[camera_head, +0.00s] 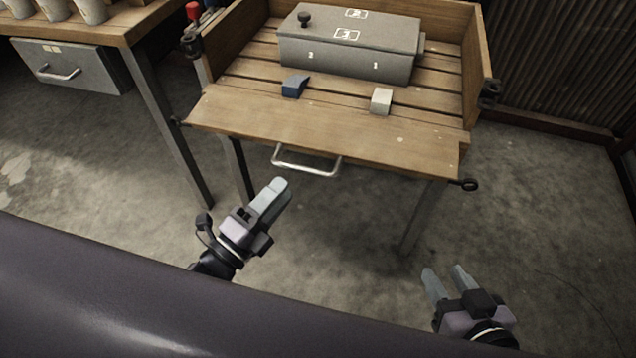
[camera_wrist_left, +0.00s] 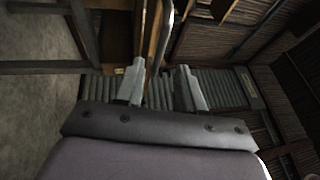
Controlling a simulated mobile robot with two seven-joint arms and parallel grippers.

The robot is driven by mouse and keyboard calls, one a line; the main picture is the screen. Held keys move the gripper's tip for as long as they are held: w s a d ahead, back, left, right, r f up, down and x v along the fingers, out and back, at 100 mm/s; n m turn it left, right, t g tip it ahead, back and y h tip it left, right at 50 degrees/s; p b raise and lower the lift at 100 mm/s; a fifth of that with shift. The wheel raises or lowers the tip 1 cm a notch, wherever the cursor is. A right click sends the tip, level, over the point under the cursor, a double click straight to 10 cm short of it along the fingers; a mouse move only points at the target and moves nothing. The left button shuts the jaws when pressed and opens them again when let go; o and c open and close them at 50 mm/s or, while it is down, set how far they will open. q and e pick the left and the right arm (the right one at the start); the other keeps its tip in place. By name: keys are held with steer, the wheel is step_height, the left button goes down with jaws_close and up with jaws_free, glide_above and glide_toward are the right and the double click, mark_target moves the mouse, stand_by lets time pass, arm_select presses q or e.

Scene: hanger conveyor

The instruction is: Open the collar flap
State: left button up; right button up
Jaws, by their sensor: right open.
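The wooden collar (camera_head: 478,60) stands around a slatted deck on dark legs. Its front board, the collar flap (camera_head: 330,130), is folded down and lies nearly flat, sloping outward toward me. A metal handle (camera_head: 306,162) hangs at its front edge. My left gripper (camera_head: 277,186) is below and in front of the handle, apart from it and empty. The left wrist view shows its two fingers (camera_wrist_left: 160,85) spread with a gap. My right gripper (camera_head: 446,271) is open and empty, low at the right, away from the flap.
A grey box (camera_head: 350,52) sits on the slats, with a blue wedge (camera_head: 295,86) and a pale block (camera_head: 381,101) before it. Dark latches (camera_head: 489,93) are at the corners. A bench (camera_head: 110,28) with cups and a drawer (camera_head: 70,68) stands left. The floor between is clear.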

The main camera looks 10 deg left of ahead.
mark_target(303, 167)
arm_select(q)
steer(key=shift+m, duration=0.3)
steer(key=shift+b+x, duration=0.5)
steer(key=shift+x, duration=3.15)
arm_select(e)
steer(key=shift+w+a+f+y, duration=0.2)
steer(key=shift+a+y, duration=0.1)
steer(key=shift+a, duration=0.05)
arm_select(q)
steer(key=shift+s+d, duration=0.1)
steer(key=shift+d, duration=0.1)
